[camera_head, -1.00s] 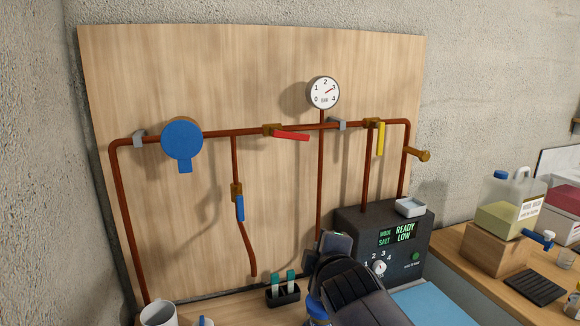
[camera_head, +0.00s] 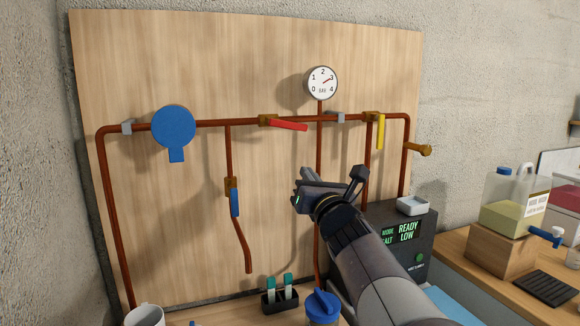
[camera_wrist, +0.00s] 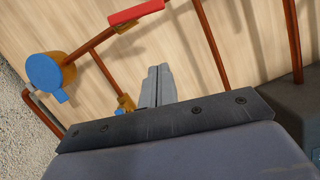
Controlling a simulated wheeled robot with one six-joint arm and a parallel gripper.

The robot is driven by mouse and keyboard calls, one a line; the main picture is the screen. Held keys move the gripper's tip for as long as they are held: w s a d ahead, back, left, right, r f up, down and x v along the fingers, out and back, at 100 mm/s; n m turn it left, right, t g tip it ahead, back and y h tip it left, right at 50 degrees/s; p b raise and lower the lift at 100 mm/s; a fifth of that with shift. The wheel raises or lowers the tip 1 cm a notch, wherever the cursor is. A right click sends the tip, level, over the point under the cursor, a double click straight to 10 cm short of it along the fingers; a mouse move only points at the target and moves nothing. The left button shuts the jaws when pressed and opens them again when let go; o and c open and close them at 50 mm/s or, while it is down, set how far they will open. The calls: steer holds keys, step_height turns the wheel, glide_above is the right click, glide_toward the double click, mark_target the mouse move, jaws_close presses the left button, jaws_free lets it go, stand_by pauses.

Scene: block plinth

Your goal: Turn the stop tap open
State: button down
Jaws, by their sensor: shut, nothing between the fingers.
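Copper pipes on a wooden board carry lever taps; I see no label telling which is the stop tap. A red lever (camera_head: 288,125) on the horizontal pipe points right and slightly down, nearly along the pipe; it also shows in the wrist view (camera_wrist: 136,13). A blue lever (camera_head: 235,203) hangs down along a short branch pipe. A yellow lever (camera_head: 381,131) points down at the right. My gripper (camera_head: 310,178) is in front of the board, below and right of the red lever, touching no tap. Its fingers (camera_wrist: 156,85) are shut and empty in the wrist view.
A blue round housing (camera_head: 173,127) sits on the pipe at left. A dial gauge (camera_head: 322,83) stands above the pipe. A dark control box (camera_head: 418,225) is right of my arm. A blue-lidded jar (camera_head: 322,306) and vial rack (camera_head: 280,301) stand below.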

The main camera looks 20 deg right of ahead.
mark_target(288, 125)
steer(key=w+d+r+p, duration=0.1)
steer(key=w+r+p, duration=0.4)
steer(key=w, duration=0.3)
steer(key=shift+w+r, duration=0.2)
steer(key=shift+r, duration=0.25)
steer(key=shift+d, duration=0.15)
steer(key=shift+d+r+n+y+b, duration=0.35)
steer(key=shift+r+n+b, duration=0.3)
steer(key=shift+n+b, duration=0.2)
